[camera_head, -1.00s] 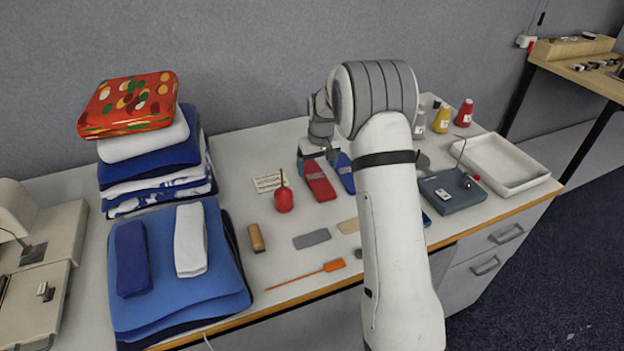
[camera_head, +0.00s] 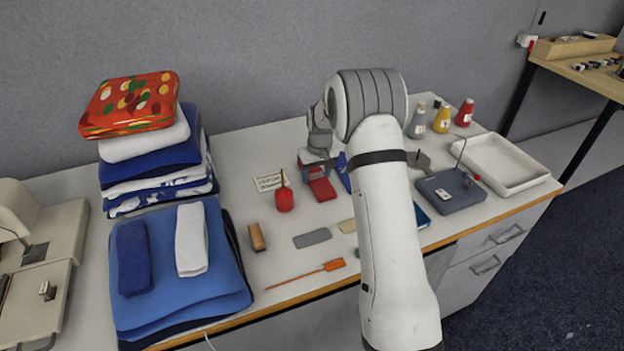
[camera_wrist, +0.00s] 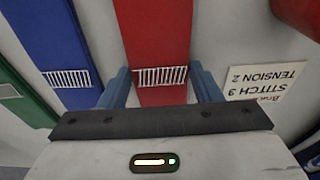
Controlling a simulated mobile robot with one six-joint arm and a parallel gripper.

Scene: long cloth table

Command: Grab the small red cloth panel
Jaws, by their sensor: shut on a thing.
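My gripper (camera_wrist: 160,85) is shut on the panel, one finger at each long edge. A blue panel (camera_wrist: 48,40) lies beside it, apart from the fingers. It also shows in the head view (camera_head: 344,172), mostly hidden behind my arm.
A small card (camera_head: 268,182) with printed text and a red bulb (camera_head: 284,200) are close to the left. A green panel (camera_wrist: 25,97) lies past the blue one. A grey swatch (camera_head: 312,238) lies in front. Folded cloth stacks (camera_head: 180,290) fill the left; a white tray (camera_head: 505,165) stands right.

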